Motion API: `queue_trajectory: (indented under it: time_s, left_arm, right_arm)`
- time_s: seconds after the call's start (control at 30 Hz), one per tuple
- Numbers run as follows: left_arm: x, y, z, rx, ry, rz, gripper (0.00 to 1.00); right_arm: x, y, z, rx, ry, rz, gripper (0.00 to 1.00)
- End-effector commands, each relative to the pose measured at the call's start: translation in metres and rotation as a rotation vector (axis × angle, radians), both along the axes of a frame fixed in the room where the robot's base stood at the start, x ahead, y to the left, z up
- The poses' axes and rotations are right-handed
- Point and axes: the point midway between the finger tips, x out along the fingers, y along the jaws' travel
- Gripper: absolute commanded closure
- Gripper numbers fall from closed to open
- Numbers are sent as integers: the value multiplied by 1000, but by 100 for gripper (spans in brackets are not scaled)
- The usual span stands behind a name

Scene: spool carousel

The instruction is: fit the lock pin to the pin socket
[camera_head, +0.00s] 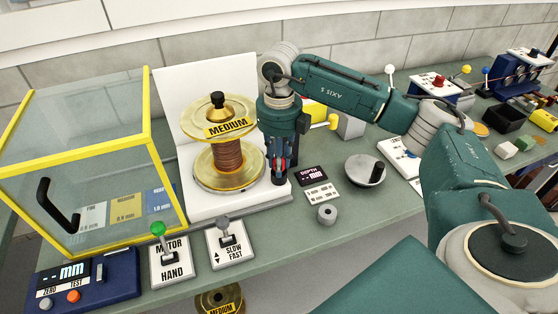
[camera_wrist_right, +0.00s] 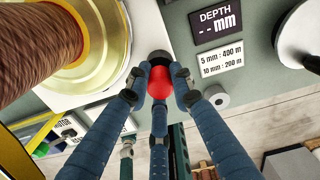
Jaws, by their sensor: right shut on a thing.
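My right gripper (camera_head: 279,172) points down just right of the wire spool (camera_head: 229,165) and is shut on a red-topped piece, which I take for the lock pin. In the right wrist view the pin's round red end (camera_wrist_right: 160,82) sits between the blue fingers (camera_wrist_right: 158,92), with a dark part beyond it. Its lower end is hidden. A short grey cylinder with a hole in its top (camera_head: 327,213) stands apart on the bench, right and in front of the gripper. It also shows in the right wrist view (camera_wrist_right: 217,97). I cannot tell whether it is the pin socket. My left gripper is not in view.
A yellow-framed clear box (camera_head: 150,110) stands at the left. Two lever plates, motor (camera_head: 171,268) and speed (camera_head: 228,250), lie in front of the spool. A depth display (camera_head: 311,173) and a round dish (camera_head: 364,171) lie to the right. Bench front right of centre is clear.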

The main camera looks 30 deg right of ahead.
Motion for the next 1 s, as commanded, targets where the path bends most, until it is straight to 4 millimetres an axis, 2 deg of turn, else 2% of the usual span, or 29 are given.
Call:
queue_trajectory:
  time_s: [0.87, 0.9, 1.0]
  left_arm:
    - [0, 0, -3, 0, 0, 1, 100]
    - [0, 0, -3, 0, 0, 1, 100]
    - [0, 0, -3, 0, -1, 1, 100]
  right_arm:
    - [0, 0, -2, 1, 0, 0, 100]
    - [0, 0, -2, 1, 0, 0, 76]
    - [0, 0, -2, 0, 0, 0, 56]
